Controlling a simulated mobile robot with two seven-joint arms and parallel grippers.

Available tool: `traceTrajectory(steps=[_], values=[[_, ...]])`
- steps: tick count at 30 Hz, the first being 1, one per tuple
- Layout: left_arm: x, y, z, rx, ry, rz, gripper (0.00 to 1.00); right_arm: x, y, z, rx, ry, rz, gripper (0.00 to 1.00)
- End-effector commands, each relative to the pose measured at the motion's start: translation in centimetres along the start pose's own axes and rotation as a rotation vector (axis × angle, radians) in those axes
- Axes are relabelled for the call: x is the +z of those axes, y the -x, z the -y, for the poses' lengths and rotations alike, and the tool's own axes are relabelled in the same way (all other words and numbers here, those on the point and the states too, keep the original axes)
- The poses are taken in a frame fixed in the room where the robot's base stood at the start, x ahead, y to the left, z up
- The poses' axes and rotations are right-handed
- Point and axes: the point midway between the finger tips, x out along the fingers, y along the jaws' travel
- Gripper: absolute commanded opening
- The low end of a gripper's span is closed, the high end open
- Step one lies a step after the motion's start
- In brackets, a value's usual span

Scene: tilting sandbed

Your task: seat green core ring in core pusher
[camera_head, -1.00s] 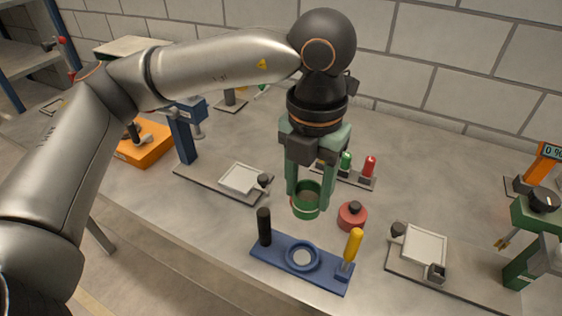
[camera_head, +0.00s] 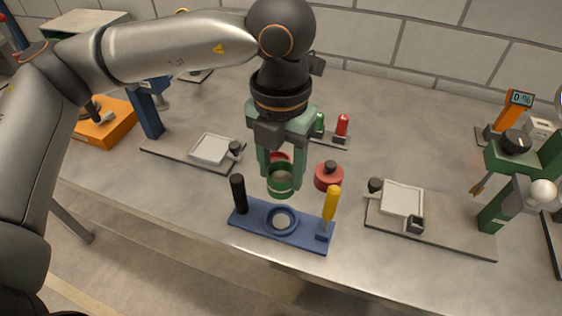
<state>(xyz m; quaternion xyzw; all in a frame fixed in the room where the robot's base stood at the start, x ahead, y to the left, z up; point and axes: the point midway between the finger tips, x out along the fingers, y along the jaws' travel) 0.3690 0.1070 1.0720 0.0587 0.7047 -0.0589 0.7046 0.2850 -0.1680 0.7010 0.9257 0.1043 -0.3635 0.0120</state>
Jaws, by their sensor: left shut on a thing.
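My left gripper (camera_head: 281,178) points down with its two green fingers on either side of the green core ring (camera_head: 281,186) and is shut on it. The ring is held upright, its opening facing up, above and just behind the core pusher. The core pusher (camera_head: 250,221) is a blue base with a round blue seat (camera_head: 282,220) in its middle, a black post (camera_head: 239,194) at its left end and a yellow handle (camera_head: 331,203) at its right end. The seat is empty. The ring looks apart from it. My right gripper is not in view.
A red round piece with a black knob (camera_head: 328,176) stands right of the ring. Another red piece (camera_head: 280,157) shows partly behind the gripper. Plates with white trays lie left (camera_head: 212,149) and right (camera_head: 402,198). A green device (camera_head: 505,185) stands far right. The table front is clear.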

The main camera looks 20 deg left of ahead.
Motion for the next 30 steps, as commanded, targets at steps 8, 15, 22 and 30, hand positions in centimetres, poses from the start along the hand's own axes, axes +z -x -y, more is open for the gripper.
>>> traceTrajectory(steps=[8, 15, 22, 30], values=[[0.01, 0.01, -0.01, 0.000, 0.001, 0.000, 0.00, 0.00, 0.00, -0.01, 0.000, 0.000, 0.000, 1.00], [0.01, -0.18, -0.01, 0.000, 0.001, 0.000, 0.00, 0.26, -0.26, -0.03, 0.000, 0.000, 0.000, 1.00], [0.01, -0.37, 0.00, 0.000, 0.000, 0.000, 0.00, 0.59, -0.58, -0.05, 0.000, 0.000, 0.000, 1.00], [0.01, -0.32, 0.00, -0.001, 0.000, 0.000, 0.00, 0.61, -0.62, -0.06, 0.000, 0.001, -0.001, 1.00]])
